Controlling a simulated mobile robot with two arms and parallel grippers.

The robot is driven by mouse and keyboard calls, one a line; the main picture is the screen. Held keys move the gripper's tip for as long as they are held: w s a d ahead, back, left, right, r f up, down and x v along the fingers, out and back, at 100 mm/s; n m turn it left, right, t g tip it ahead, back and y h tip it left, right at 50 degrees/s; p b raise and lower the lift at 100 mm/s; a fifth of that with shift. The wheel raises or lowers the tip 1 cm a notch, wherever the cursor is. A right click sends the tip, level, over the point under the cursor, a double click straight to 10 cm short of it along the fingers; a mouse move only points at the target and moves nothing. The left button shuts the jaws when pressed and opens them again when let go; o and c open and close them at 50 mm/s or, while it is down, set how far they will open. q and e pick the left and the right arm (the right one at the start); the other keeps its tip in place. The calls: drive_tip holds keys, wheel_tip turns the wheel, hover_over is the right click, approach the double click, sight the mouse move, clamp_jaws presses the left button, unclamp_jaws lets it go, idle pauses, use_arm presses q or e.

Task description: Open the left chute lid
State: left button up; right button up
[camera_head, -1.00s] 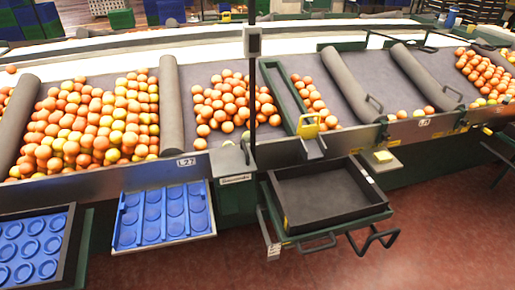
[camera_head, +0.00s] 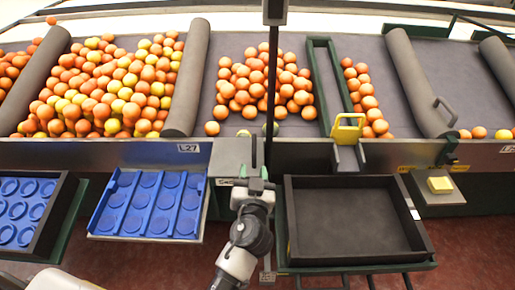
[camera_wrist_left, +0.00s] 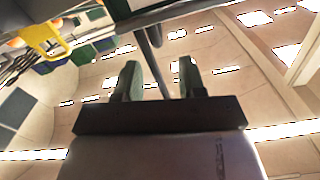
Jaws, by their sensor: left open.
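A yellow handle (camera_head: 347,128) stands on a small grey chute (camera_head: 346,158) at the front edge of the sorting table. It looks like the chute lid's handle; the lid looks shut, but its edges are hard to make out. The yellow handle also shows at the upper left of the left wrist view (camera_wrist_left: 42,30). My left gripper (camera_head: 254,176) is upright, left of the handle and apart from it, near the grey panel by the black post. In the wrist view its two green fingertips (camera_wrist_left: 161,82) are spread with nothing gripped between them. My right gripper is not in view.
An empty black tray (camera_head: 350,222) sits below the chute. A blue tray (camera_head: 150,204) is at left. A thin black post (camera_head: 271,80) rises by my left gripper. Oranges (camera_head: 262,82) lie between grey rollers. A yellow button box (camera_head: 440,185) is at right.

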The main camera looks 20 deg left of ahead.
sight(254, 157)
use_arm(q)
drive_tip(key=p+x, duration=0.1)
drive_tip(key=x, duration=0.7)
drive_tip(key=shift+d+f, duration=0.1)
drive_tip(key=shift+f, duration=0.05)
drive_tip(key=shift+c, duration=0.4)
clamp_jaws()
